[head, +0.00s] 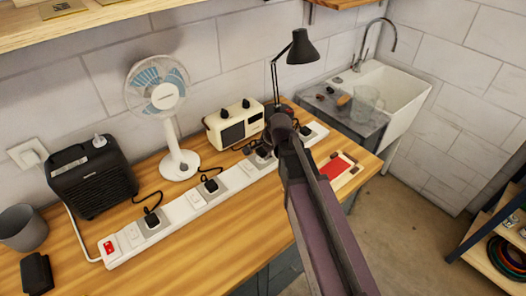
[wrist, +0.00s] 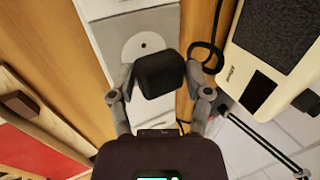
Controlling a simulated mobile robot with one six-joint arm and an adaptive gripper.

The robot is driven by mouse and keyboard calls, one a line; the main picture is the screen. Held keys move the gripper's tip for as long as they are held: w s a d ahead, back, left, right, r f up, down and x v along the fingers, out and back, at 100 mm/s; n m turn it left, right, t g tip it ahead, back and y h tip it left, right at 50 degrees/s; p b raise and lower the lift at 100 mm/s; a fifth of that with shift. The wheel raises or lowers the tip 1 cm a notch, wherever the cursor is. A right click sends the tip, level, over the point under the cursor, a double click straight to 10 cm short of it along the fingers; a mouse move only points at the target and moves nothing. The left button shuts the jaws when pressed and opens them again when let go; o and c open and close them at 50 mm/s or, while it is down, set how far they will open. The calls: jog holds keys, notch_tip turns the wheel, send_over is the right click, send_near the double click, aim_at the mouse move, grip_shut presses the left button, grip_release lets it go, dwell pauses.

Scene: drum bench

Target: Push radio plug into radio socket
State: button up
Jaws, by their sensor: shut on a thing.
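The black radio plug (wrist: 160,75) sits between the two fingers of my gripper (wrist: 158,88) in the wrist view. It is over the light power strip (wrist: 105,8), beside a pale round socket face (wrist: 143,45) with a dark hole. Part of that face is hidden behind the plug, and I cannot tell whether they touch. The head view shows my gripper (head: 283,132) at the right part of the strip (head: 190,206), its fingertips mostly hidden. The cream radio (head: 232,123) stands behind the strip and also shows in the wrist view (wrist: 235,65).
Other black plugs sit along the strip, such as one near its left end (head: 152,220). A white fan (head: 180,163), a black heater-like box (head: 92,180) and a desk lamp (head: 302,48) stand behind it. A red-covered item (head: 335,172) lies to the right.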

aim_at(261, 148)
jog(key=shift+f+b, duration=0.65)
jog(key=shift+f, duration=0.05)
dwell(1.5)
jog(key=o, duration=1.2)
jog(key=shift+r, duration=0.2)
notch_tip(261, 148, up, 4)
jog(key=p, duration=0.4)
jog(key=shift+r+p, duration=0.1)
jog(key=shift+p, duration=0.2)
jog(key=shift+w+a+r, duration=0.25)
jog(key=shift+w+a, duration=0.05)
jog(key=shift+w, duration=0.25)
jog(key=s+a+f+g, duration=0.1)
jog(key=s+a, duration=0.1)
jog(key=s+a+f+g+h+b, duration=0.1)
jog(key=s+a, duration=0.1)
jog(key=s, duration=0.1)
jog(key=s+a+f+g+h, duration=0.1)
jog(key=s+a, duration=0.1)
jog(key=shift+s+a+f, duration=0.2)
jog(key=shift+s+f, duration=0.15)
jog(key=shift+s, duration=0.05)
jog(key=shift+s+a+f+g+h+b, duration=0.25)
jog(key=shift+s+a+g+h+b, duration=0.25)
jog(key=shift+s, duration=0.3)
jog(key=shift+a+r, duration=0.1)
jog(key=shift+r, duration=0.05)
